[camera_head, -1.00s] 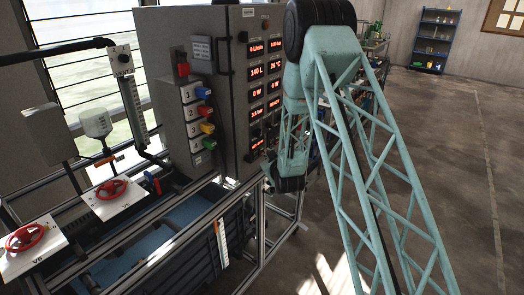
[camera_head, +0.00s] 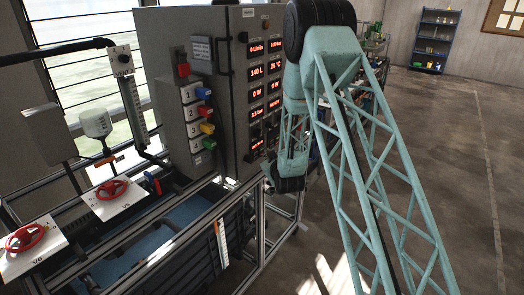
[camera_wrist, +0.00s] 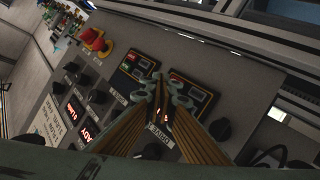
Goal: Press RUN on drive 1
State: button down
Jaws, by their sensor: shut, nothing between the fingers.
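Two dark drive keypads with orange-yellow borders sit on a grey sloping panel in the wrist view. The left keypad (camera_wrist: 136,69) shows a small green area and a red area. The right keypad (camera_wrist: 200,98) is partly covered by my gripper (camera_wrist: 171,90). My gripper is shut and empty, its fingertips over the left part of the right keypad; whether they touch it I cannot tell. A label with DRIVE (camera_wrist: 159,137) lies upside down below the right keypad; its number is not readable. The RUN keys cannot be made out. In the head view, my arm hides this panel.
A red emergency-stop button (camera_wrist: 94,38) on a yellow base, dark knobs (camera_wrist: 220,130) and red displays (camera_wrist: 85,133) share the panel. In the head view, a grey cabinet (camera_head: 224,60) and coloured switches (camera_head: 206,110) stand left of my arm. Open floor (camera_head: 440,150) lies right.

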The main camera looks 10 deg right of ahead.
jog(key=shift+w+a+b, duration=0.55)
jog(key=shift+w+b, duration=0.05)
jog(key=shift+b, duration=0.4)
dwell(1.2)
jog(key=shift+s+d, duration=0.1)
jog(key=shift+s, duration=0.05)
dwell(0.4)
jog(key=shift+s+d+b, duration=0.4)
jog(key=shift+b, duration=0.3)
jog(key=shift+s+d, duration=0.15)
jog(key=s+d+b, duration=0.3)
jog(key=shift+s+d, duration=0.15)
dwell(0.6)
jog(key=shift+r, duration=0.15)
dwell(0.5)
